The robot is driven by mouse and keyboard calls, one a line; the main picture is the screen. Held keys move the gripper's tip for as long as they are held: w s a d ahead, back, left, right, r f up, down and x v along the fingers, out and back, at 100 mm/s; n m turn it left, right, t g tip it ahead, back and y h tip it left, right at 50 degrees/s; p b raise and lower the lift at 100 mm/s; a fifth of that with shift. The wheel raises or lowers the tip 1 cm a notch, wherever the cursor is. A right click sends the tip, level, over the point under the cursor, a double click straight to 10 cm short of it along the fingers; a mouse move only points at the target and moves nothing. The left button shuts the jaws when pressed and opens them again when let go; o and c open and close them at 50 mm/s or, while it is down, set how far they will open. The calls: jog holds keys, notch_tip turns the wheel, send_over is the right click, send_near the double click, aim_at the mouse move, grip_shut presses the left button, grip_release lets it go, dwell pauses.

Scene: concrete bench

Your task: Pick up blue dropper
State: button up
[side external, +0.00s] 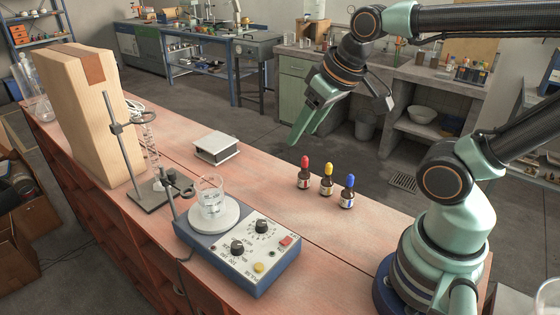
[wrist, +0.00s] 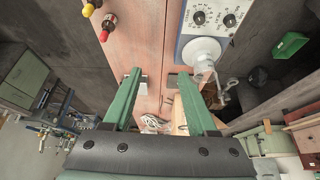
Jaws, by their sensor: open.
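The blue dropper (side external: 347,190) is a small dark bottle with a pale label and a blue bulb on top. It stands upright on the bench at the right end of a row of three in the side view. It is not in the wrist view. My gripper (side external: 302,136) is in the air above the bench's far side, left of the blue dropper in the side view and clear of it. In the wrist view my gripper (wrist: 158,76) has its two green fingers wide apart with nothing between them.
A yellow dropper (side external: 327,179) and a red dropper (side external: 304,172) stand close beside the blue one. A hotplate (side external: 240,246) with a beaker (side external: 210,197), a small metal platform (side external: 216,148), a clamp stand (side external: 150,193) and a wooden block (side external: 84,115) stand on the reddish bench (side external: 355,238).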

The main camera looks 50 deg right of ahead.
jog(key=d+f+m+g, duration=0.3)
jog(key=d+m, duration=0.4)
jog(key=d, duration=0.1)
jog(key=m+g, duration=0.2)
jog(key=m, duration=0.5)
send_over(351, 175)
jog(key=f, duration=0.9)
jog(key=shift+w+f, duration=0.25)
jog(key=shift+f, duration=0.1)
jog(key=f, duration=0.4)
jog(key=shift+s+a, duration=0.1)
jog(key=shift+s, duration=0.25)
jog(key=shift+f, duration=0.6)
jog(key=c, duration=0.8)
